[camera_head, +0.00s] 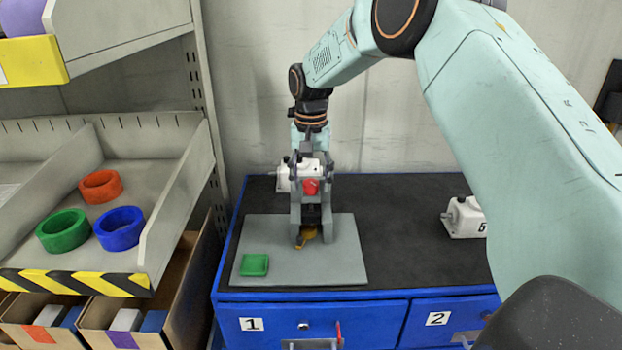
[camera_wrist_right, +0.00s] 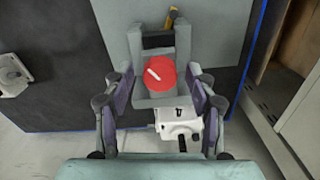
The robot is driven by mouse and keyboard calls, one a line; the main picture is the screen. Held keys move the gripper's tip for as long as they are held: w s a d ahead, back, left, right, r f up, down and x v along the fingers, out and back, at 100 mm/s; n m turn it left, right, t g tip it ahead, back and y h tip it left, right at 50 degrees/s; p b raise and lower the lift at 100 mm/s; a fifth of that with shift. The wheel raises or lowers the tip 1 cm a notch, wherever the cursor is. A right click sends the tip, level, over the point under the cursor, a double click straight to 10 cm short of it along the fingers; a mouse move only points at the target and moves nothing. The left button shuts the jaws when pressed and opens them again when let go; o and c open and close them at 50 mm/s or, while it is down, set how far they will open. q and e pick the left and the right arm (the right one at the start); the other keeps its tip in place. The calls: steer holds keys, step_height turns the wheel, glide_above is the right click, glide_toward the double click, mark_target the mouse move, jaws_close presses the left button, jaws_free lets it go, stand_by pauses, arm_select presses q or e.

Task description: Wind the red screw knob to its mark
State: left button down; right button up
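The red screw knob (camera_head: 311,187) sits at the top of a grey upright frame (camera_head: 325,226) on a grey base plate (camera_head: 343,262). In the right wrist view the round red knob (camera_wrist_right: 152,82) shows from above, with a short white slanted line on it. My right gripper (camera_head: 310,172) is over the frame. In the wrist view its two fingers (camera_wrist_right: 160,92) stand apart on either side of the knob, with gaps, so it is open. A yellow-orange piece (camera_head: 307,235) shows low in the frame. I cannot make out the knob's mark. My left gripper is not in view.
A green square block (camera_head: 254,265) lies on the plate. A white box (camera_head: 284,178) stands close behind the frame; another white box (camera_head: 465,218) is further right. A shelf rack (camera_head: 170,190) with coloured rings is at left. The dark bench top between the boxes is clear.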

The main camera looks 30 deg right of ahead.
steer(key=shift+a, duration=0.15)
steer(key=c, duration=0.3)
steer(key=shift+d+f, duration=0.1)
steer(key=shift+d, duration=0.2)
steer(key=c, duration=0.4)
steer(key=shift+w+a, duration=0.1)
steer(key=shift+a, duration=0.05)
steer(key=c, duration=0.4)
steer(key=shift+o, duration=0.2)
steer(key=shift+n, duration=0.3)
